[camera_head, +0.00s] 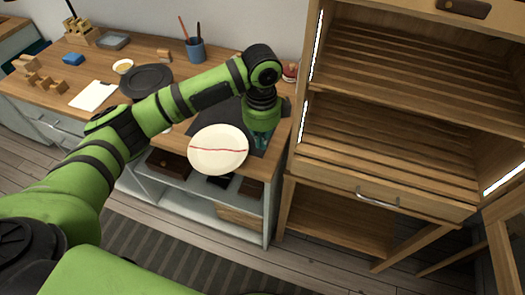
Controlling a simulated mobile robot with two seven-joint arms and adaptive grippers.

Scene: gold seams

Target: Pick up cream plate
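The cream plate (218,150) is round, with a dark red seam line across its middle. It shows at the front edge of the wooden worktop, and its lower part overlaps the open shelf below the edge. My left gripper (259,143) points down just right of the plate, close to its right rim. The fingertips are small and partly hidden, so I cannot tell whether they grip the rim or are only beside it. My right gripper is not in view.
A dark mat (222,118) lies under my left arm. A dark plate (146,82), a white sheet (93,94), a blue pen cup (196,51) and wooden blocks (38,78) are on the worktop (62,94). A wooden cabinet (400,175) with open shelves stands close on the right.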

